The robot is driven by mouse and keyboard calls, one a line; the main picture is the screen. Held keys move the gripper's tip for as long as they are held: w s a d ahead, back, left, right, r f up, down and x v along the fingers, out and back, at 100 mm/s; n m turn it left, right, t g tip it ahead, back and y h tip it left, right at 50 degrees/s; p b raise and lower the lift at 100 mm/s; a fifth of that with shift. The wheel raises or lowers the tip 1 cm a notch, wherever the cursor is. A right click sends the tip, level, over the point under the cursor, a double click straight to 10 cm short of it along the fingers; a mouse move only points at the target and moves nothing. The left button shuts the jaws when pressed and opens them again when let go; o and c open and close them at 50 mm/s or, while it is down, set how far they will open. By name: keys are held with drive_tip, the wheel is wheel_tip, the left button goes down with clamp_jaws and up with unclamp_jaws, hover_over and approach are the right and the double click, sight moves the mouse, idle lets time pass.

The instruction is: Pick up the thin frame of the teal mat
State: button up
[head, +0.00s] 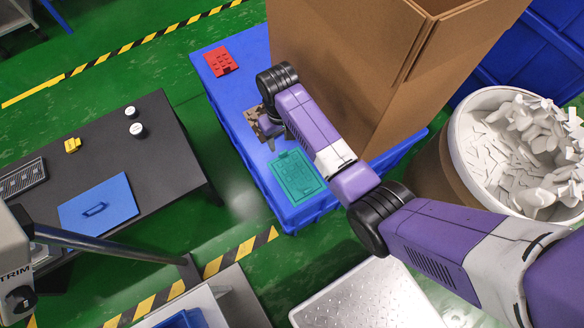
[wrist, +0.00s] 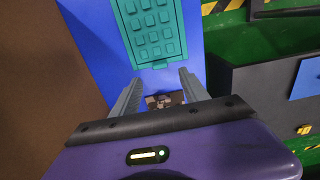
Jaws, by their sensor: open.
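The teal mat (head: 297,177) lies flat on the blue surface, at its near end in the head view. It has a thin teal frame with raised blocks inside; the mat (wrist: 152,22) also shows at the top of the wrist view, cut off by the picture edge. A small tab (wrist: 160,64) sticks out from the frame's near edge there. My gripper (wrist: 158,84) is open and empty, its two fingers short of the mat. In the head view my gripper is partly hidden by my arm, over a brown patterned mat (head: 254,117). That mat (wrist: 165,100) shows partly between the fingers.
A red mat (head: 221,61) lies at the far end of the blue surface (head: 228,98). A tall cardboard box (head: 330,70) stands close along its right side. A dark table (head: 160,160) is to the left, across a green floor gap. A drum of white scraps (head: 520,150) stands right.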

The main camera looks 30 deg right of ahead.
sight(283, 152)
wheel_tip(283, 152, down, 7)
drive_tip(key=shift+f+b, duration=0.15)
drive_tip(key=shift+b, duration=0.35)
clamp_jaws()
